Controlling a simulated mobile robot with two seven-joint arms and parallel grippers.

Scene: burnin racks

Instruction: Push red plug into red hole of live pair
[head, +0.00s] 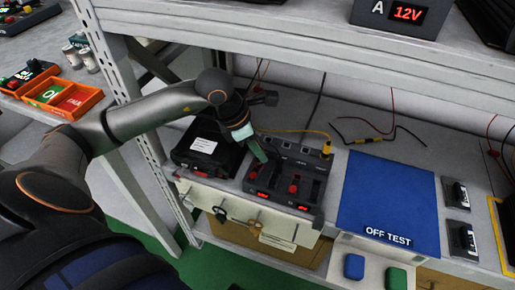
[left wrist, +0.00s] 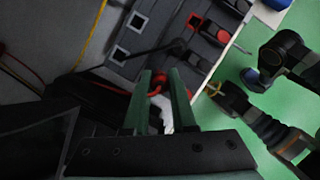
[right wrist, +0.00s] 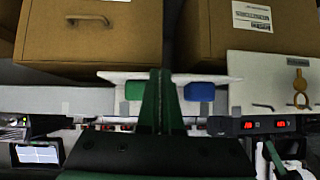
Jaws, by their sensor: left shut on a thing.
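The dark test unit (head: 314,170) sits on the shelf, with sockets along its back and red lit displays at its front. A red plug or knob (head: 293,187) stands on its top. My left gripper (head: 262,157) is over the unit's left part. In the left wrist view its green fingers (left wrist: 160,78) are shut on a red part (left wrist: 156,112), which seems to be the red plug; the fingers hide much of it. I cannot tell whether it touches a hole or which pair is live. My right gripper (right wrist: 164,75) looks shut and empty below the shelf front.
A black case (head: 207,147) stands left of the unit, and a blue OFF TEST mat (head: 388,200) lies to the right. A yellow plug (head: 327,148) with its lead is at the unit's back. Brown drawers (right wrist: 88,35) lie beyond my right gripper. The upper shelf overhangs.

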